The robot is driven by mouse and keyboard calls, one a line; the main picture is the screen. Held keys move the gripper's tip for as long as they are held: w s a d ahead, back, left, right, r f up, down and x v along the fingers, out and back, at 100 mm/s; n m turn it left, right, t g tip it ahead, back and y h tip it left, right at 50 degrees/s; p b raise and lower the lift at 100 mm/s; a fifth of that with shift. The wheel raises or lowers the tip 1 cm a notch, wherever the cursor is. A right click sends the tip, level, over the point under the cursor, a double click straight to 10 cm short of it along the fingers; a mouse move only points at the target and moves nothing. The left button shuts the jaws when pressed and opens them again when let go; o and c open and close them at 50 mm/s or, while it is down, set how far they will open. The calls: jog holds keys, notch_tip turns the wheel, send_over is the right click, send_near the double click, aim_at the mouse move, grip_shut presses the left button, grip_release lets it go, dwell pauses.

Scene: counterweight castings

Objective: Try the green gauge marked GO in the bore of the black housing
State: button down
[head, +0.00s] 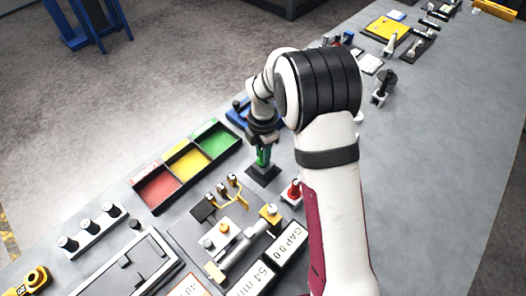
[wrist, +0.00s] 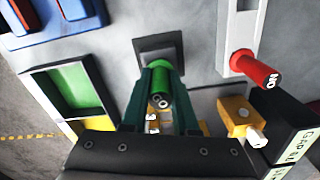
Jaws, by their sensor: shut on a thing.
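My gripper (head: 262,150) is shut on the green gauge (wrist: 158,79), which sits between the two fingers in the wrist view. Its green body also shows in the head view (head: 263,158). The gauge is about upright over the black square-based block (head: 262,175), which looks like the housing and shows beyond the gauge in the wrist view (wrist: 150,45). The gauge and fingers hide the bore. I cannot tell how far the gauge's lower end is inside it.
A red gauge (wrist: 255,70) marked NO is in a white holder (wrist: 236,30) just right of the block. A tray (head: 190,170) with red, yellow and green compartments stands to the left. A yellow-tipped fixture (head: 270,213) and black labelled blocks (head: 290,240) are nearer me.

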jog(key=shift+f, duration=0.95)
dwell(1.3)
jog(key=shift+r, duration=0.1)
jog(key=shift+r, duration=1.8)
jog(key=shift+r, duration=0.1)
jog(key=shift+r, duration=2.4)
